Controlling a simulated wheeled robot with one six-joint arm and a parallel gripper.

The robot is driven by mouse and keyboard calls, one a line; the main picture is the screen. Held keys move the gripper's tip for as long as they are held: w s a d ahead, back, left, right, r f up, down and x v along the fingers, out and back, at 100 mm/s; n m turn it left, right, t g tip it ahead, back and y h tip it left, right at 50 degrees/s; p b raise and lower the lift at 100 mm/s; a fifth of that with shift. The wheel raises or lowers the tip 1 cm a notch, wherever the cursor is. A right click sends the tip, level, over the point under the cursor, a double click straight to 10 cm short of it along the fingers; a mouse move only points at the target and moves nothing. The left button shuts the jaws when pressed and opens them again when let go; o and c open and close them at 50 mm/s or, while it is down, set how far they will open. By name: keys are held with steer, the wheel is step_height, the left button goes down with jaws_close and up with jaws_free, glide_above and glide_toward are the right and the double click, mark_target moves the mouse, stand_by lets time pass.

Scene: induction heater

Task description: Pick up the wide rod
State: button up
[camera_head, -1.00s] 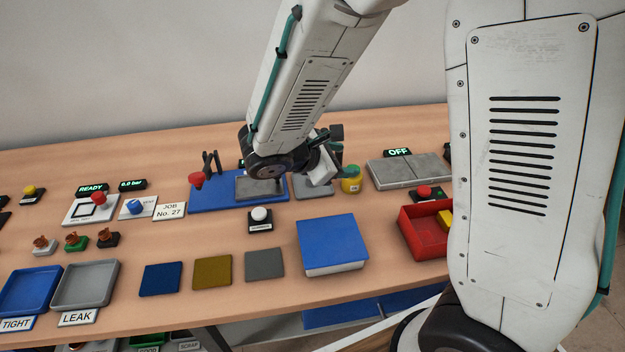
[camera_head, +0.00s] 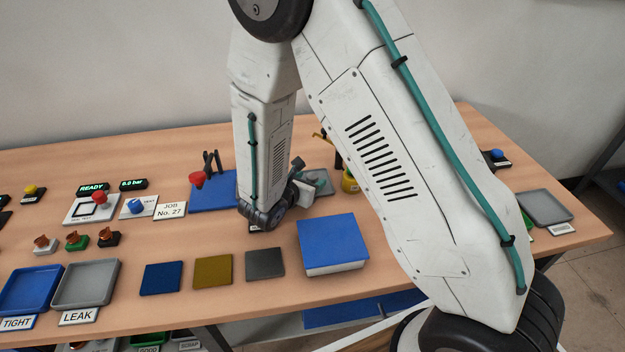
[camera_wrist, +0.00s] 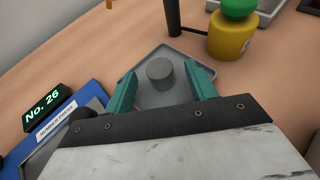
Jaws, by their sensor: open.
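The wide rod (camera_wrist: 159,71) is a short dark grey cylinder in the wrist view. It stands upright on a small grey tray (camera_wrist: 165,100). My gripper (camera_wrist: 160,76) is open, with one teal finger to the left of the rod and one to the right. Gaps show between the rod and both fingers, and nothing is held. In the head view, my gripper (camera_head: 318,181) is low over the grey tray, partly behind my arm. The rod cannot be made out there.
A yellow pot with a green top (camera_wrist: 231,36) and a dark post (camera_wrist: 173,18) stand beyond the tray. A blue fixture board (camera_wrist: 92,100) and a "No. 26" display (camera_wrist: 43,107) lie at left.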

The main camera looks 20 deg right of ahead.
steer(key=shift+w+d+f, duration=0.25)
steer(key=shift+w+d, duration=0.1)
steer(key=c, duration=1.2)
steer(key=shift+r, duration=0.1)
